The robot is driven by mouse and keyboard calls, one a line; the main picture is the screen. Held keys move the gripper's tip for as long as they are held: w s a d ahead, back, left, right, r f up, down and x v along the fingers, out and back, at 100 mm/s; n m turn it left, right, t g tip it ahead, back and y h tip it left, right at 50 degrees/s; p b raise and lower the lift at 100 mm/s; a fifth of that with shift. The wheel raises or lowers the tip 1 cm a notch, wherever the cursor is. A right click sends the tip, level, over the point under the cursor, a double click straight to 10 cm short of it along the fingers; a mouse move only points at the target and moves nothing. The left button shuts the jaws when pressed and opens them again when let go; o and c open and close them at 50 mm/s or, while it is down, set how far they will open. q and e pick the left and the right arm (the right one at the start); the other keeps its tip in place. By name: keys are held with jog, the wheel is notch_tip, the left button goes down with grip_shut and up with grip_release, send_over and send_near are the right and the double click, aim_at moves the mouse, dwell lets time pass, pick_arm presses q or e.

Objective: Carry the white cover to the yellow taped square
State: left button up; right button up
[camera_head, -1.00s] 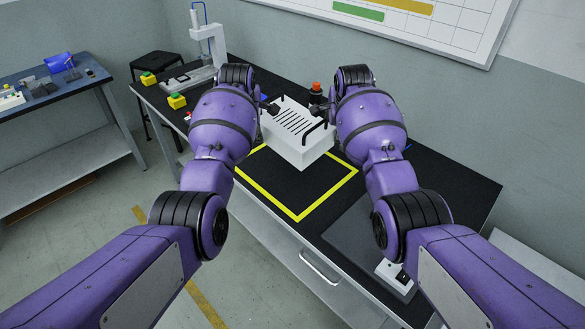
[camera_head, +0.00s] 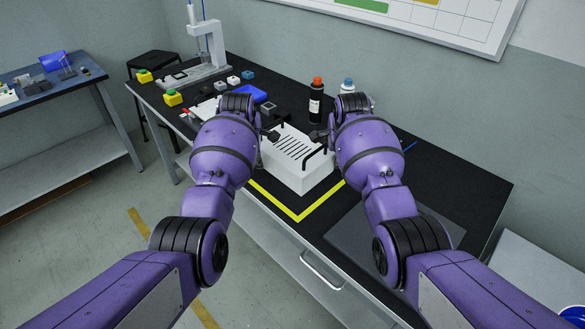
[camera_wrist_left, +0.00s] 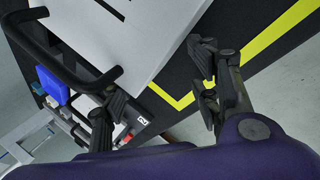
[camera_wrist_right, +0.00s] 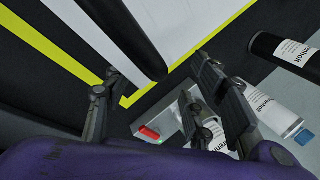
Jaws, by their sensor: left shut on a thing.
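The white cover (camera_head: 306,182), a slotted box with black handles, is over the yellow taped square (camera_head: 300,217), hiding its back part. I cannot tell whether it touches the table. My left gripper (camera_head: 270,136) is shut on the cover's left handle, which also shows in the left wrist view (camera_wrist_left: 55,52). My right gripper (camera_head: 319,136) is at the cover's right handle (camera_head: 314,160). In the right wrist view, its fingers (camera_wrist_right: 160,85) stand on either side of that handle; the contact is not clear.
A dark bottle with a red cap (camera_head: 316,103) and a blue-capped bottle (camera_head: 348,86) stand behind the cover. Yellow button boxes (camera_head: 173,98) and a press stand (camera_head: 209,48) are at the back left. A grey mat (camera_head: 365,240) lies at right front.

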pick_arm(q)
jog(key=shift+d+r, duration=0.1)
jog(key=shift+d, duration=0.3)
pick_arm(e)
jog(key=shift+w+a+r, duration=0.15)
jog(key=shift+a+r, duration=0.2)
jog(key=shift+r, duration=0.1)
pick_arm(q)
jog(key=o, duration=0.6)
jog(key=shift+s+a+r, duration=0.1)
jog(key=shift+a, duration=1.15)
pick_arm(e)
jog(key=shift+d, duration=1.25)
pick_arm(q)
jog(key=shift+o, duration=0.2)
pick_arm(e)
jog(key=shift+d+f, duration=0.1)
jog(key=shift+f, duration=0.05)
pick_arm(q)
jog(key=shift+a, duration=0.15)
pick_arm(e)
jog(key=o, duration=0.5)
jog(key=shift+d, duration=0.1)
jog(key=shift+o, duration=0.2)
jog(key=shift+s, duration=0.2)
pick_arm(q)
jog(key=v, duration=1.2)
pick_arm(e)
jog(key=v, duration=1.2)
